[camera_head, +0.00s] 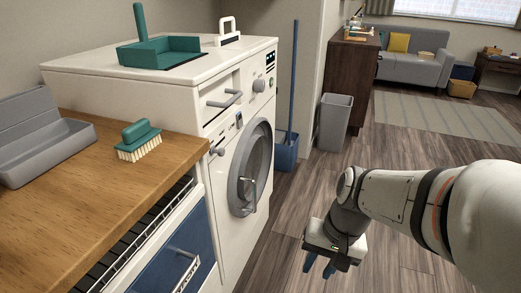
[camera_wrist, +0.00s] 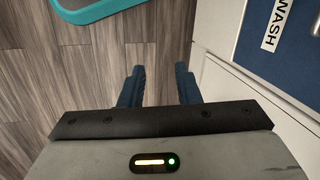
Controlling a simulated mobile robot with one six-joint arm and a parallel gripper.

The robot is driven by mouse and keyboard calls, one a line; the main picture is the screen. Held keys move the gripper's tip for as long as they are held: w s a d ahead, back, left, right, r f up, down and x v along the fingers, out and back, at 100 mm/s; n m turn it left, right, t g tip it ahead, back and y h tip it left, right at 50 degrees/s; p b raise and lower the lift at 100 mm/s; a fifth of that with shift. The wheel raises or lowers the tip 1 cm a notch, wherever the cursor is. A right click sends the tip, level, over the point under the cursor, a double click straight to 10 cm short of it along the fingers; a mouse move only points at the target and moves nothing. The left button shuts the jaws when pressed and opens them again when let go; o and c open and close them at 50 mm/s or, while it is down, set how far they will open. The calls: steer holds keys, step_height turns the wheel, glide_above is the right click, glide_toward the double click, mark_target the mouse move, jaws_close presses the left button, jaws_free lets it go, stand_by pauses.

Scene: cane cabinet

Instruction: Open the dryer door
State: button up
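The white dryer (camera_head: 225,215) stands left of centre in the head view. Its round grey-rimmed door (camera_head: 255,165) looks closed, with a dark window. A curved grey handle (camera_head: 250,200) is low on the door's front. My gripper (camera_head: 319,266) hangs over the floor to the right of the dryer, pointing down, apart from the door and handle. In the wrist view its two blue fingers (camera_wrist: 158,82) are spread with bare floor between them. The dryer door cannot be made out in the wrist view.
A wooden counter (camera_head: 95,195) with a brush (camera_head: 139,140) and grey tray stands at left, above a blue WASH drawer (camera_head: 175,258), also in the wrist view (camera_wrist: 270,50). A teal-rimmed object (camera_wrist: 95,10) lies at its top.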

steer(key=w+a+f+m+g+y+b, duration=0.15)
steer(key=w+a+f+m+y, duration=0.25)
steer(key=w+a+m+y, duration=0.4)
steer(key=m+t+y+b, duration=0.5)
steer(key=m+t+b, duration=0.2)
steer(key=m+t, duration=0.55)
glide_above(255, 210)
steer(key=shift+m+g, duration=0.65)
steer(key=shift+g, duration=0.05)
steer(key=f, duration=0.4)
steer(key=w+f, duration=0.1)
steer(key=f, duration=0.1)
steer(key=shift+f, duration=0.2)
steer(key=shift+s, duration=0.1)
steer(key=shift+c, duration=0.2)
jaws_close()
steer(key=shift+a+r, duration=0.1)
